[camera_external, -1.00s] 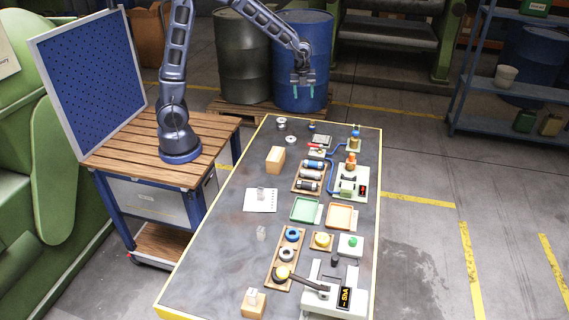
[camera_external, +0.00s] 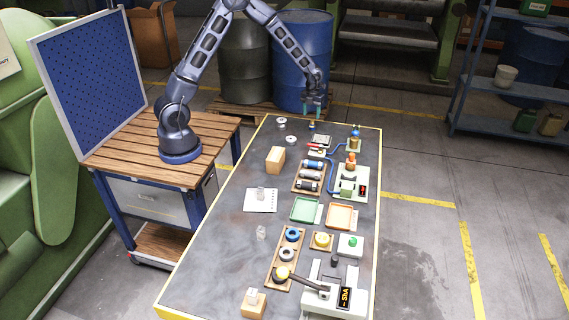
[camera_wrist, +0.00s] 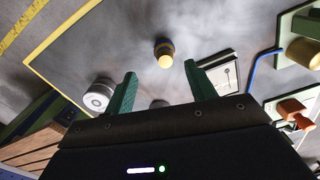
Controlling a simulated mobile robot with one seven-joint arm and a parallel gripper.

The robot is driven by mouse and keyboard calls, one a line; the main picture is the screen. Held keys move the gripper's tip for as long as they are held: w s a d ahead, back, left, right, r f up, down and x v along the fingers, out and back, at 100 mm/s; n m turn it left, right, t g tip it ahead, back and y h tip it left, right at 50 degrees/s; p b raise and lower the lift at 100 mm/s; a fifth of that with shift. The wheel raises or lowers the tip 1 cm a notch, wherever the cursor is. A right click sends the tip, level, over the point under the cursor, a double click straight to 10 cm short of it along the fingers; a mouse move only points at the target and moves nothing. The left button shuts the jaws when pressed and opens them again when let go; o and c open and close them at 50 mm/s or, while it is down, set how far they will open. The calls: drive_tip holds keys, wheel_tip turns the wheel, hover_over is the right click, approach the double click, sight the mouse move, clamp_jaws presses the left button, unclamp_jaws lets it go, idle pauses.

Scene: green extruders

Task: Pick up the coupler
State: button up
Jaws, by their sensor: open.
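The small piece that looks like the coupler (camera_external: 312,126) stands at the far end of the grey table. In the wrist view it is a short brass-coloured cylinder with a dark collar (camera_wrist: 164,54). My gripper (camera_external: 313,106) is above it, with its teal fingers pointing down. In the wrist view my gripper (camera_wrist: 162,76) is open and empty. The coupler shows just beyond the gap between the fingertips, apart from both.
Two silvery round parts (camera_external: 281,122) (camera_external: 291,139) stand left of the coupler. A flat square device (camera_external: 322,141) lies close by, nearer the camera. A brass cylinder (camera_external: 355,143) with a blue hose (camera_external: 336,156) stands to the right.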

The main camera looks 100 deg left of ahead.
sight(312, 123)
drive_tip(key=shift+w+d+f, duration=0.1)
drive_tip(key=shift+w+f, duration=0.1)
drive_tip(key=shift+f, duration=1.75)
drive_tip(key=shift+w+f, duration=0.2)
drive_tip(key=shift+f, duration=1.75)
drive_tip(key=c, duration=1.2)
drive_tip(key=shift+r, duration=0.1)
